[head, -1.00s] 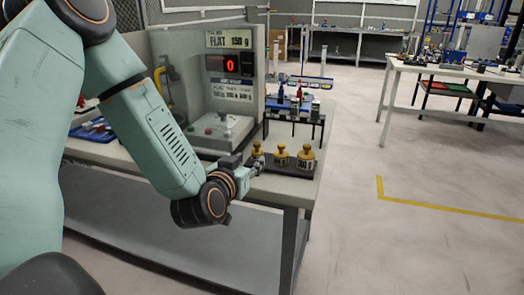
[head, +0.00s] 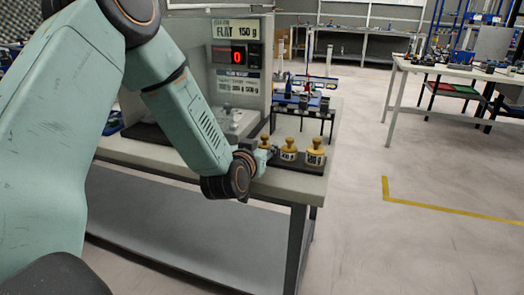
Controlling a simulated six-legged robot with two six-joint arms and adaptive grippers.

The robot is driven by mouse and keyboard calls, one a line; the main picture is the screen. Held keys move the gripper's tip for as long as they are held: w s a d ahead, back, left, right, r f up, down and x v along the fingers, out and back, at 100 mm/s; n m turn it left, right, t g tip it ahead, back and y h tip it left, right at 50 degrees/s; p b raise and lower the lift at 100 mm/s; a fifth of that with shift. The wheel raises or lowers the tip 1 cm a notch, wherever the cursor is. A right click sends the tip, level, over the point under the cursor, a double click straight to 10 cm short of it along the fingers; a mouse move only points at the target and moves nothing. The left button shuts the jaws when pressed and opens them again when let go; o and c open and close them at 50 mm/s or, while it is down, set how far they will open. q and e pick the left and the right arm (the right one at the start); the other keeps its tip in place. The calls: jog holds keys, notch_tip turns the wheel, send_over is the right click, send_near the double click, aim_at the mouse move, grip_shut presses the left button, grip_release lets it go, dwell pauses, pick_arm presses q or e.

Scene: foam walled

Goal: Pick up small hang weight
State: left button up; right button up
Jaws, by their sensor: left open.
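Three brass-coloured knobbed weights stand in a row on a dark tray (head: 316,170) at the table's right front corner. The leftmost weight (head: 264,142) looks smallest and is partly hidden by my gripper. The middle weight (head: 288,151) and the right weight (head: 315,153) carry white labels; the right one looks largest. My left gripper (head: 273,151) is open, in front of the leftmost weight and close to the middle one. Its fingers are small here, and I cannot tell whether they touch a weight. My right gripper is not in view.
The test machine (head: 240,85), with a red "0" display and a "FLAT 150 g" sign, stands behind on the table (head: 135,150). A dark rack (head: 305,112) with small items is behind the weights. Open floor with yellow tape (head: 440,207) lies to the right.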

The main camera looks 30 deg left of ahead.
aim_at(264, 137)
pick_arm(q)
jog(key=shift+w+d+r, duration=0.1)
jog(key=shift+d+r, duration=0.15)
jog(key=shift+d, duration=0.25)
jog(key=shift+a+f, duration=0.25)
jog(key=shift+a, duration=0.3)
jog(key=c, duration=0.5)
jog(key=shift+d+r, duration=0.15)
jog(key=shift+d, duration=0.15)
jog(key=shift+c, duration=1.3)
grip_shut()
jog(key=shift+a, duration=0.2)
notch_tip(264, 137, up, 9)
jog(key=p, duration=0.3)
jog(key=shift+w+d+r+p, duration=0.1)
jog(key=shift+r+p, duration=0.25)
jog(key=shift+r, duration=0.2)
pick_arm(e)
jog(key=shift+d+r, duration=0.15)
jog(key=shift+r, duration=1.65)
